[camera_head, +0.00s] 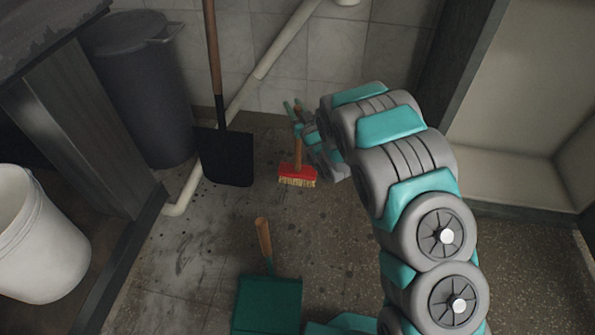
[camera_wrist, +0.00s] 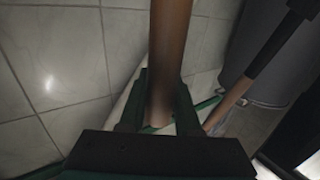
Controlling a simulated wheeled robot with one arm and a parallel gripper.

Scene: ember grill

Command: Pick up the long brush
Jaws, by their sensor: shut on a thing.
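The long brush (camera_head: 298,174) has a red head with pale bristles and a brown wooden handle. It is near the back wall, head down and roughly upright. My gripper (camera_head: 297,110) is at its handle, above the head. In the wrist view the brown handle (camera_wrist: 170,45) runs between the two dark green fingers of my gripper (camera_wrist: 158,112), which is shut on it. My gripper hides part of the handle. I cannot tell whether the bristles touch the floor.
A black shovel (camera_head: 225,157) with a wooden handle stands left of the brush, near a dark bin (camera_head: 150,95) and a pale pipe (camera_head: 184,192). A green dustpan (camera_head: 267,304) is in front. A white bucket (camera_head: 40,240) stands far left. Floor between is mostly clear.

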